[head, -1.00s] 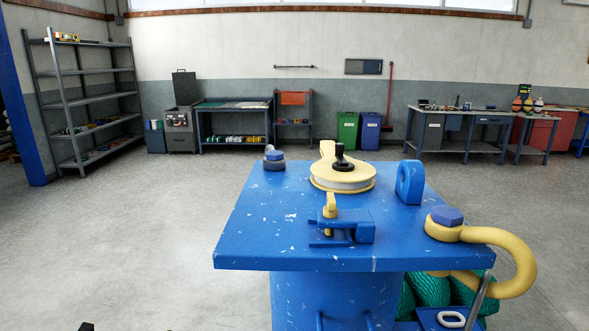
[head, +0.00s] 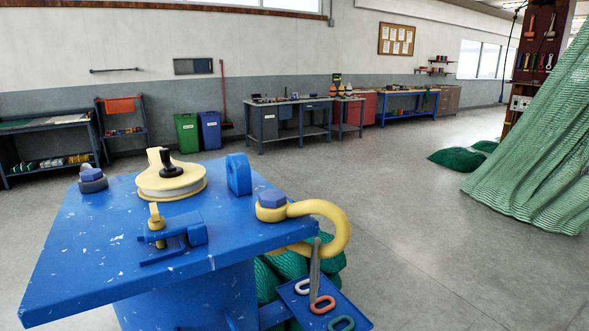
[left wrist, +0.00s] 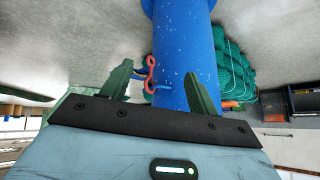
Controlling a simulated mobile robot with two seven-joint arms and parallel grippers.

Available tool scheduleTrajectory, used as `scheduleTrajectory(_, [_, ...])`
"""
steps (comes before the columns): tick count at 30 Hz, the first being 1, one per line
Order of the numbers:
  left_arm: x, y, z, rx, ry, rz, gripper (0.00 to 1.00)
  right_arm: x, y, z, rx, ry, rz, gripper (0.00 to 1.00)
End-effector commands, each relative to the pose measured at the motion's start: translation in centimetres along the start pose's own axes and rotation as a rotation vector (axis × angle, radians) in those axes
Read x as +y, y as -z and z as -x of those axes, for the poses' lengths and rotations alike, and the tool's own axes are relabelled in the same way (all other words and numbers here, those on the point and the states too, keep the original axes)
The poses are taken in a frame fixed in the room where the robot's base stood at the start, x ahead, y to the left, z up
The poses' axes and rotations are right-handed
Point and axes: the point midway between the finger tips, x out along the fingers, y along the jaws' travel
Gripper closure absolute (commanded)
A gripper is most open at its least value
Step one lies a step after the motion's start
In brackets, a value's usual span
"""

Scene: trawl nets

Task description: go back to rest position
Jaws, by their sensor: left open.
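My left gripper (left wrist: 160,85) shows in the left wrist view with its two green fingers spread apart and nothing between them. The blue pedestal column (left wrist: 185,60) stands beyond the fingers, with a small red hook-like piece (left wrist: 151,72) beside it. Neither gripper shows in the head view. The blue pedestal table (head: 110,255) stands close in front there, carrying a yellow pulley block (head: 170,180), a yellow shackle (head: 325,212) with a blue bolt head, a blue ring lug (head: 238,174) and a small clamp (head: 172,235).
A blue side tray (head: 352,312) with several links hangs at the pedestal's right, near bundled green netting (head: 330,258). A large green net (head: 540,160) hangs at the right. Workbenches (head: 290,120) and bins (head: 187,135) line the back wall. The floor between is clear.

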Motion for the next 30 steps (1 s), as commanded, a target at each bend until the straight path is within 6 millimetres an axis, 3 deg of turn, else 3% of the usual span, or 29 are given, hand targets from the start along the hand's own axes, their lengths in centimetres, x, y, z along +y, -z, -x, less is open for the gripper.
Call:
scheduleTrajectory(9, [5.5,2.7,-1.0,0.042,0.015,0.254,0.4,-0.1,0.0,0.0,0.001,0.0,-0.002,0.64])
scheduleTrajectory(14, [7.1,3.9,-1.3,0.055,0.019,0.338,0.4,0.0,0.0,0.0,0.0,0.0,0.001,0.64])
scheduleTrajectory(15, [6.5,4.7,-1.1,0.071,0.026,0.328,0.4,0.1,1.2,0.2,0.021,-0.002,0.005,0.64])
scheduleTrajectory(19, [5.9,5.7,-0.8,0.092,0.032,0.318,0.4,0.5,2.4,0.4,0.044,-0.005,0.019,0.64])
scheduleTrajectory(30, [6.0,5.5,-0.8,0.088,0.031,0.317,0.4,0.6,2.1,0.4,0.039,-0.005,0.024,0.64])
